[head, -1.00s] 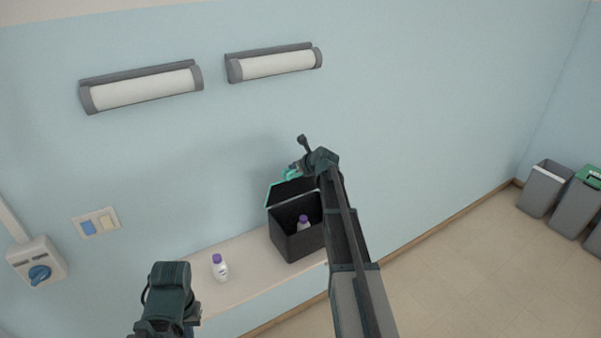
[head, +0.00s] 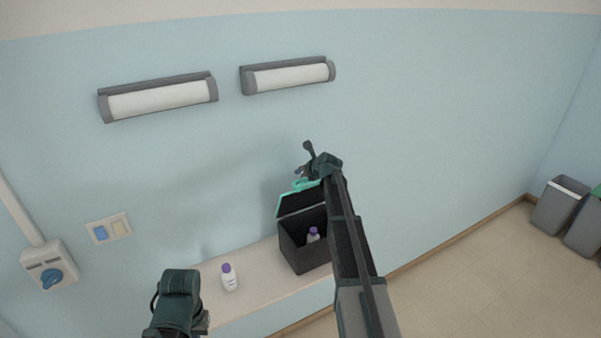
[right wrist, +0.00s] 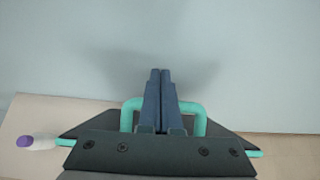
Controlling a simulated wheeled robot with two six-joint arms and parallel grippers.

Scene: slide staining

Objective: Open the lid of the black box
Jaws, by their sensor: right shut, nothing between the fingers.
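The black box (head: 303,257) stands on the ledge against the wall. Its lid (head: 300,203), dark with a teal rim, is raised and leans back toward the wall, so the box is open. A white bottle with a purple cap (head: 313,236) shows inside. My right gripper (head: 301,172) is just above the lid's teal handle (head: 304,185). In the right wrist view its blue fingers (right wrist: 160,98) are shut together, empty, in front of the teal handle (right wrist: 200,120). My left arm shows at the bottom of the head view; its fingers are not visible.
Another white bottle with a purple cap (head: 229,278) stands on the ledge (head: 258,282), left of the box. A wall switch (head: 108,229) and two wall lamps are around it. Grey bins (head: 560,204) stand at the far right. The floor at right is clear.

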